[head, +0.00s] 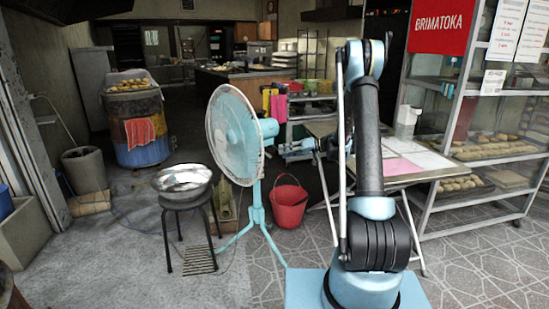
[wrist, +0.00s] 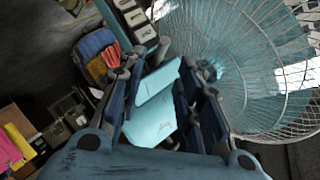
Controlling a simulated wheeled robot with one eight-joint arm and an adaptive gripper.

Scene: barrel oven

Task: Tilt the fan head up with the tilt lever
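The light blue standing fan (head: 236,135) has a round wire-caged head facing left, with its motor housing (head: 268,128) at the back. My gripper (head: 284,150) is just behind and below that housing; in this view it is small and partly unclear. In the wrist view, the two dark fingers of my gripper (wrist: 165,75) stand apart on either side of a pale blue part (wrist: 155,105), which looks like part of the fan. I cannot tell whether they press on it, or whether it is the tilt lever. The fan cage (wrist: 250,70) fills the right of that view.
A metal bowl on a black stool (head: 180,218) stands left of the fan. A red bucket (head: 289,203) is behind its stand. A table (head: 420,168) and glass bread shelves (head: 480,150) are to the right. Tiled floor in front is mostly clear.

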